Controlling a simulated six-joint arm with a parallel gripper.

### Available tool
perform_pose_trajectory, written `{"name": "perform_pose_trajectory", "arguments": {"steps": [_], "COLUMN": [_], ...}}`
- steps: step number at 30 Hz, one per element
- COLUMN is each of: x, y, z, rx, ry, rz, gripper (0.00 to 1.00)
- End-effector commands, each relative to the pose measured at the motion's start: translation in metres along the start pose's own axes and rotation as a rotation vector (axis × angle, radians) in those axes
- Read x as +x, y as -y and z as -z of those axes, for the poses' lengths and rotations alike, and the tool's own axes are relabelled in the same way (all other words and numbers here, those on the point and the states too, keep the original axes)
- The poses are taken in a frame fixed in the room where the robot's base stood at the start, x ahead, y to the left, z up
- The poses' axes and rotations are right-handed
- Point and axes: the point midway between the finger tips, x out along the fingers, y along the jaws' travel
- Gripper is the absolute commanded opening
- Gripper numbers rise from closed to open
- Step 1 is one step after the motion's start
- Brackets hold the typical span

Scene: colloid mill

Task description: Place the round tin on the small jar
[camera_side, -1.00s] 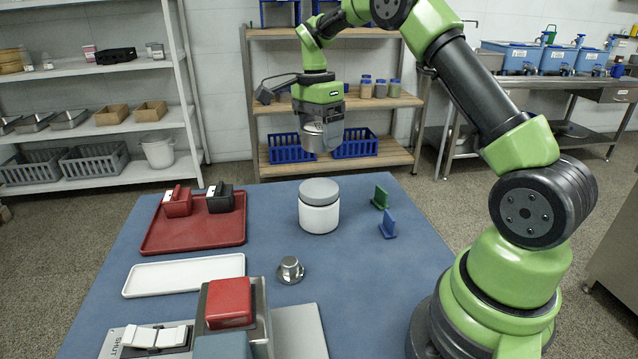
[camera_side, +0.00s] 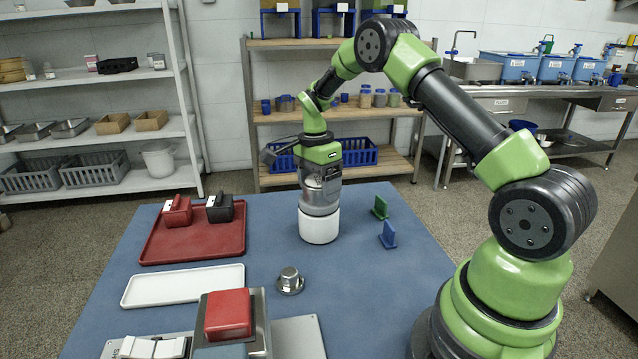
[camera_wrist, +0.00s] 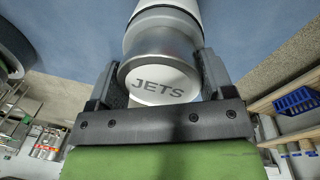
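The round tin is silver metal with JETS on its flat end; in the wrist view the tin (camera_wrist: 160,82) sits between the two fingers. My gripper (camera_side: 319,190) is shut on it and points down over the small jar. The small jar (camera_side: 319,227) is white with a grey lid and stands upright on the blue table. The tin is right above the lid in the side view, mostly covered by the fingers. I cannot tell whether tin and lid touch. In the wrist view the jar's white side shows beyond the tin.
A red tray (camera_side: 190,249) with a red and a dark block lies left of the jar. A white tray (camera_side: 183,286) and a small metal knob (camera_side: 290,281) are nearer. A red-topped device (camera_side: 228,314) is in front.

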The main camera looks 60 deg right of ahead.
Motion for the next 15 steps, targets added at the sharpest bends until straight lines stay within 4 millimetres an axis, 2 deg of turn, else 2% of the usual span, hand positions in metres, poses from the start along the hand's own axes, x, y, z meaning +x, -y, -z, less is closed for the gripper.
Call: {"name": "perform_pose_trajectory", "arguments": {"steps": [1, 3, 11, 15], "x": [0.0, 0.0, -0.002, -0.017], "y": [0.0, 0.0, 0.0, 0.0], "z": [0.0, 0.0, 0.0, 0.0], "rx": [0.0, 0.0, 0.0, -0.001], "ry": [0.0, 0.0, 0.0, -0.001], "rz": [-0.001, -0.001, 0.001, 0.003], "gripper": [0.84, 1.0, 1.0, 1.0]}}
